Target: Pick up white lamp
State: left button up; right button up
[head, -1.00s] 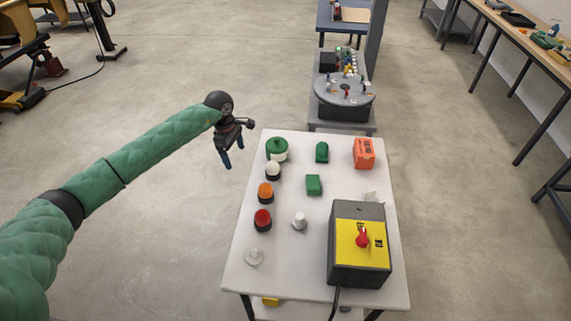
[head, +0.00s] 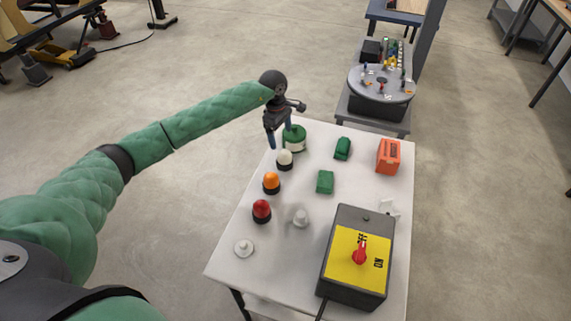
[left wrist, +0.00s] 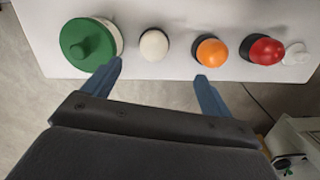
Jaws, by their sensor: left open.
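The white lamp (head: 285,159) is a small white dome on a black base, standing upright on the white table (head: 228,262). It sits between a green round container and an orange lamp. In the left wrist view the white lamp (left wrist: 154,45) lies ahead of the fingertips, between their lines. My left gripper (head: 280,140) is open and empty, just beyond the white lamp in the head view and beside the green container. In the left wrist view both blue fingers of the gripper (left wrist: 158,72) are spread apart. My right gripper is not in view.
The green container (head: 295,139), orange lamp (head: 271,182) and red lamp (head: 261,210) line the table's left side. Green blocks (head: 325,182), an orange box (head: 388,156) and a yellow-topped switch box (head: 356,262) stand to the right. Floor is clear left of the table.

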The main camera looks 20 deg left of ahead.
aim_at(284, 151)
pick_arm(q)
jog(key=f+b, duration=0.2)
jog(key=f, duration=0.1)
jog(key=f+b, duration=0.1)
jog(key=f, duration=0.1)
jog(key=shift+w+d+b, duration=0.25)
jog(key=shift+d+b, duration=0.05)
jog(key=shift+b, duration=0.05)
jog(key=shift+s+a, duration=0.1)
jog(key=shift+f, duration=0.3)
jog(key=shift+d+f, duration=0.25)
jog(key=shift+f, duration=0.85)
jog(key=f, duration=0.4)
jog(key=shift+w+d+f, duration=0.2)
jog(key=shift+w, duration=0.1)
jog(key=shift+f, duration=0.35)
jog(key=c, duration=1.2)
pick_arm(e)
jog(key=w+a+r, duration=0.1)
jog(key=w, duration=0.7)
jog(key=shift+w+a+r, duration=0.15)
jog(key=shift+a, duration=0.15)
